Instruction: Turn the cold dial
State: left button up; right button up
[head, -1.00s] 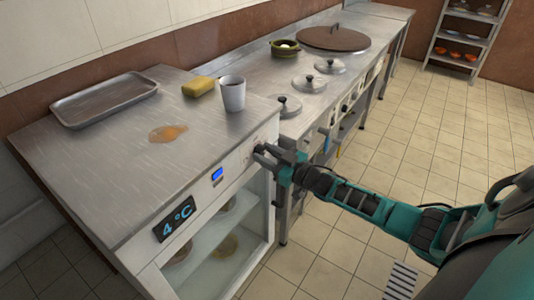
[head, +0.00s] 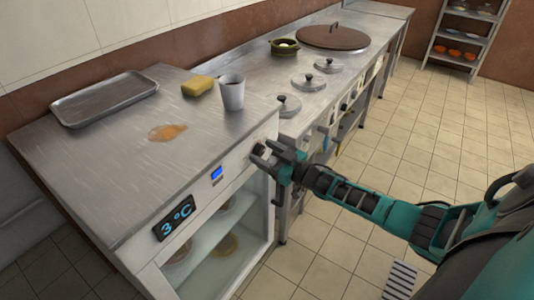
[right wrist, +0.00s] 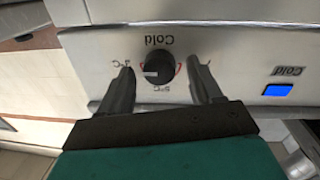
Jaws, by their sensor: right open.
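The cold dial (right wrist: 158,68) is a round black knob with a pale pointer mark, on the metal front panel under a "Cold" label that appears upside down in the right wrist view. The fridge display (head: 174,218) reads 3 °C in the head view. My right gripper (right wrist: 161,85) is open, with one finger on each side of the dial and visible gaps between. In the head view the right gripper (head: 266,160) is at the upper front corner of the fridge cabinet. My left gripper is not in view.
A small blue-lit panel (head: 216,174) sits on the cabinet front. A grey cup (head: 232,93), yellow sponge (head: 197,86), metal tray (head: 104,99) and brown spill (head: 167,132) are on the counter. Lidded pots (head: 308,81) line the stove beyond.

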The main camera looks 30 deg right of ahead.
jog(key=shift+s, duration=0.1)
jog(key=p+v, duration=0.2)
jog(key=v, duration=1)
jog(key=shift+s, duration=0.35)
jog(key=shift+d, duration=0.1)
jog(key=s+a+f+m+g+h, duration=0.1)
jog(key=s+a+f+g, duration=0.1)
jog(key=s+a, duration=0.4)
jog(key=s+a+f+m+g+h, duration=0.1)
jog(key=s+a, duration=0.6)
jog(key=a, duration=0.8)
notch_tip(320, 180, down, 3)
jog(key=g+h, duration=0.1)
jog(key=g, duration=0.2)
jog(key=shift+r+m+h, duration=0.25)
jog(key=shift+m+h, duration=0.05)
